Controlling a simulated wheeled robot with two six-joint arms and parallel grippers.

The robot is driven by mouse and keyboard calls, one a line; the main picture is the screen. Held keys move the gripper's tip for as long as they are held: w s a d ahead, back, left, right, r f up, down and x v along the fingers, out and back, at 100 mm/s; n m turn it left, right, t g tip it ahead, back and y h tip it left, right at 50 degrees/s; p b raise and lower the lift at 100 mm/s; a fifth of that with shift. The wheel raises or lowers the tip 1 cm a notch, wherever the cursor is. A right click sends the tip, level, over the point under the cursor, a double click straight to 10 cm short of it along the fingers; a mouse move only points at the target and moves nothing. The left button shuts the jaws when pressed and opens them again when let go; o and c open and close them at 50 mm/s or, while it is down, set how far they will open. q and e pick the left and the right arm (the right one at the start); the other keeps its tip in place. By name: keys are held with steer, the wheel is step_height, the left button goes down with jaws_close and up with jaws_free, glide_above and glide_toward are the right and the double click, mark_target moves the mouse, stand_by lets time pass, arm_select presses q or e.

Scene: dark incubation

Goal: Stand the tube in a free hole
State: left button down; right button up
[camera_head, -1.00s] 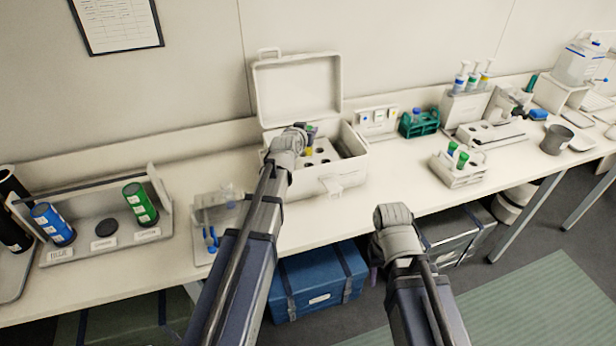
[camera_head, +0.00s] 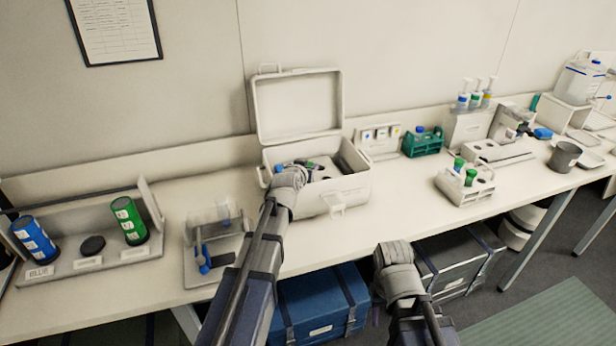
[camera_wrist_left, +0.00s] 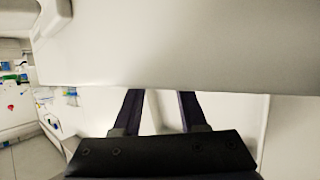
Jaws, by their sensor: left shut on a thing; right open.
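My left gripper (camera_head: 303,164) is over the open white box (camera_head: 345,190), its fingers largely hidden by my wrist. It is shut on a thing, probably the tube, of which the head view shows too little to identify. The left wrist view shows its two dark fingers (camera_wrist_left: 160,112) with a gap between them and a pale surface there; no tube is clear. Inside the box a panel with dark round holes (camera_head: 321,167) shows to the right of the gripper. My right gripper (camera_head: 377,305) is open, low in front of the bench, mostly hidden by its wrist.
The box lid (camera_head: 298,105) stands open at the back. A white rack (camera_head: 465,190) with green-capped tubes and a green rack (camera_head: 424,144) stand to the right. A stand (camera_head: 95,262) with blue and green canisters is at left. Clear bench lies before the white rack.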

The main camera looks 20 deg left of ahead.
arm_select(q)
steer(key=shift+f+b, duration=0.4)
steer(key=shift+f, duration=0.5)
arm_select(e)
steer(key=shift+f, duration=0.9)
arm_select(q)
steer(key=shift+f, duration=0.15)
steer(key=shift+c, duration=2.2)
jaws_free()
arm_select(e)
steer(key=shift+f, duration=0.15)
arm_select(q)
steer(key=shift+s+r, duration=0.1)
steer(key=shift+r, duration=0.2)
steer(key=p+v, duration=0.4)
steer(key=v, duration=0.7)
steer(key=shift+s+p, duration=0.3)
steer(key=shift+s, duration=0.05)
arm_select(e)
step_height(320, 180, up, 5)
steer(key=shift+f, duration=0.1)
arm_select(q)
steer(key=shift+r, duration=0.1)
